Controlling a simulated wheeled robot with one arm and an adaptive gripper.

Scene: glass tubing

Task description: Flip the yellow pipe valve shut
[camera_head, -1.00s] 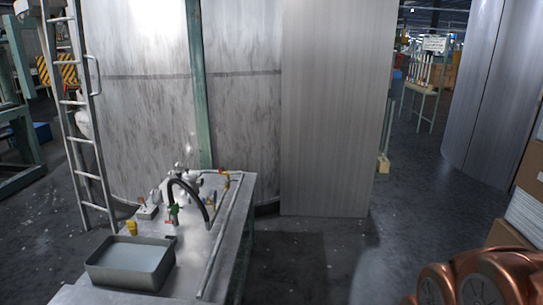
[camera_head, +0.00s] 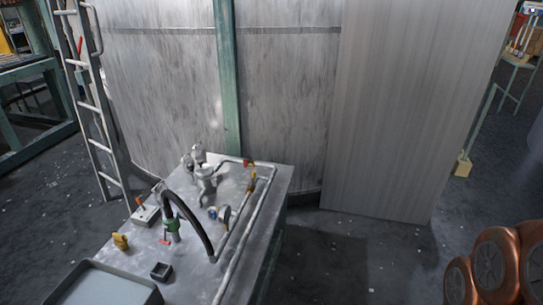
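A metal bench (camera_head: 195,262) with pipework stands at the lower left of the head view. A small yellow valve handle (camera_head: 252,183) sits on the pale pipe (camera_head: 247,225) near the bench's far right corner, just below a red handle (camera_head: 248,163). Its exact angle is too small to tell. Another small yellow fitting (camera_head: 120,241) stands upright at the bench's left edge. My gripper is not in view; only copper-coloured links of my arm show at the lower right, well apart from the bench.
A black hose (camera_head: 188,212) arches over a green fitting (camera_head: 171,229). A grey basin (camera_head: 105,287) is at the bench's near end. A ladder (camera_head: 95,105) and large metal tank (camera_head: 165,90) stand behind. Floor (camera_head: 345,262) right of the bench is clear.

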